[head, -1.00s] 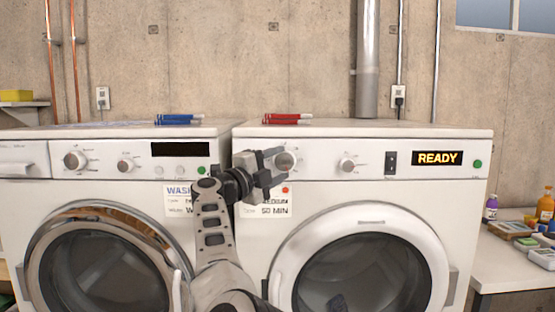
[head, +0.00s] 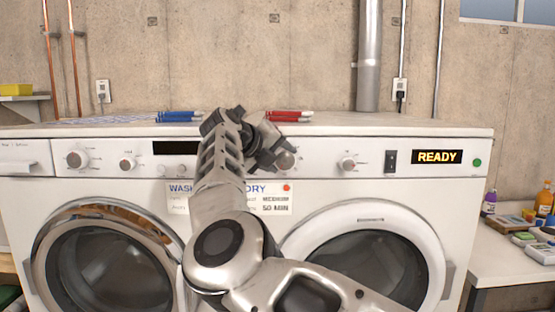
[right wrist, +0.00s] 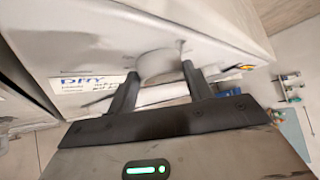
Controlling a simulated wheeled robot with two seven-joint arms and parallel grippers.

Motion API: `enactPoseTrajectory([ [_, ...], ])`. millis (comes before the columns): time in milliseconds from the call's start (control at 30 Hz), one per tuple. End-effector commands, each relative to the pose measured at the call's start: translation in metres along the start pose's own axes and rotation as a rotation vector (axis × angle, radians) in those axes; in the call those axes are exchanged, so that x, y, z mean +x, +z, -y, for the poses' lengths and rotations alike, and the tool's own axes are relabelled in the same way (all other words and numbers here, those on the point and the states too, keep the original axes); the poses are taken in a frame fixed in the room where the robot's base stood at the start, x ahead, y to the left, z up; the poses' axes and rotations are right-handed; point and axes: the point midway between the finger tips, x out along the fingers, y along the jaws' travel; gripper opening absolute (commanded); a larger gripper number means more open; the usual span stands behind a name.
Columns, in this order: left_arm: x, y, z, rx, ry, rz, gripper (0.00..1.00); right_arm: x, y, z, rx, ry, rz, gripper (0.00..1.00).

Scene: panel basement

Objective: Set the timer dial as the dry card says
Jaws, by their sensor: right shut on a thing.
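My right gripper (head: 277,150) is at the dryer's left dial (head: 286,160), shut on it. In the right wrist view the two fingers (right wrist: 160,78) stand on either side of the round pale dial (right wrist: 158,65). The dial's marks are mostly hidden or blurred. The dry card (head: 272,200) is on the dryer's front below this dial, partly behind my arm; it reads MEDIUM and 50 MIN. It also shows in the right wrist view (right wrist: 88,88), blurred. The dryer's smaller right dial (head: 347,163) is free. My left gripper is not in view.
The dryer display (head: 437,157) reads READY, beside a black switch (head: 390,161) and a green button (head: 477,162). The washer (head: 100,185) stands at left with its wash card (head: 178,190). Bottles (head: 544,200) stand at right.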

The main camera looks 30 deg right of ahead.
Motion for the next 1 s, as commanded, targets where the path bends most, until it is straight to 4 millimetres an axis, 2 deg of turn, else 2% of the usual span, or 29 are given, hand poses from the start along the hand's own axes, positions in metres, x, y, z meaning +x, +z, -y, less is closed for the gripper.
enactPoseTrajectory([
  [400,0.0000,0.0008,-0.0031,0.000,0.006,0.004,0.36,0.0007,0.0004,0.0054,0.148,0.141,-0.015,0.28],
  [967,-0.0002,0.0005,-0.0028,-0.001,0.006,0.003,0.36,0.0013,-0.0001,0.0057,0.170,0.163,-0.019,0.28],
  [1000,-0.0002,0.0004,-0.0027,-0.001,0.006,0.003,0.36,0.0014,-0.0001,0.0057,0.169,0.163,-0.019,0.54],
])
